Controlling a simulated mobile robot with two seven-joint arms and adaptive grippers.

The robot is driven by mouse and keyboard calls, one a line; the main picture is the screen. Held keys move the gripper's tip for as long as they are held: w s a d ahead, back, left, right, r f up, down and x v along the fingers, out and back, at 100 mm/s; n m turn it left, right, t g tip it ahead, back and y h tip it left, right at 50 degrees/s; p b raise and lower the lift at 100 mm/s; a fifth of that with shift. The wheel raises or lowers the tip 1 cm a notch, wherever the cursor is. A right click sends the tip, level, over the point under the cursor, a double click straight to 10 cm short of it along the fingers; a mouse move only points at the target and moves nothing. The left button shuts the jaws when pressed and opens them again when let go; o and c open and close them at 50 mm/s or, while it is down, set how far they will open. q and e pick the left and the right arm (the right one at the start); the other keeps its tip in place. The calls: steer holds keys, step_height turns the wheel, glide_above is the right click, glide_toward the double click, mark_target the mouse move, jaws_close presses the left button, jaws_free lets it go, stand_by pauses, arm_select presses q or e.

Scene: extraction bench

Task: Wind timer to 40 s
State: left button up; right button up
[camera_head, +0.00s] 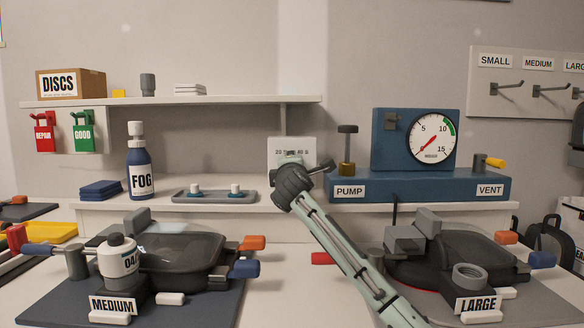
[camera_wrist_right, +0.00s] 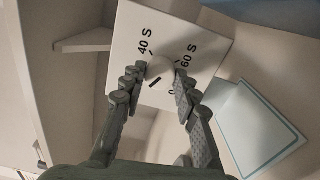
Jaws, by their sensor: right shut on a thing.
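My right gripper (camera_wrist_right: 160,74) is shut on the knob, one finger on each side. In the head view my right gripper (camera_head: 292,180) covers the timer's lower part. I cannot tell which mark the knob points to. My left gripper is not in view.
A grey tray (camera_head: 214,197) is left of the timer, and the blue pump unit (camera_head: 418,189) with its gauge (camera_head: 434,138) is right. A shelf (camera_head: 220,101) runs above. The MEDIUM (camera_head: 113,306) and LARGE (camera_head: 478,304) stations stand in front, with my right arm between them.

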steer(key=m, duration=0.3)
steer(key=shift+f+m, duration=0.1)
steer(key=shift+m, duration=0.3)
steer(key=m+b, duration=0.1)
steer(key=m, duration=0.3)
steer(key=shift+m, duration=0.3)
steer(key=m, duration=0.2)
steer(key=shift+m, duration=0.4)
steer(key=m, duration=0.3)
steer(key=shift+m, duration=0.3)
steer(key=m, duration=0.2)
steer(key=shift+m, duration=2.4)
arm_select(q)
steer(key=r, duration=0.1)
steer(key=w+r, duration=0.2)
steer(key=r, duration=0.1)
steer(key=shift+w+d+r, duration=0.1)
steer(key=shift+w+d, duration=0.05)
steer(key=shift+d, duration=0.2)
arm_select(e)
steer(key=shift+m, duration=0.3)
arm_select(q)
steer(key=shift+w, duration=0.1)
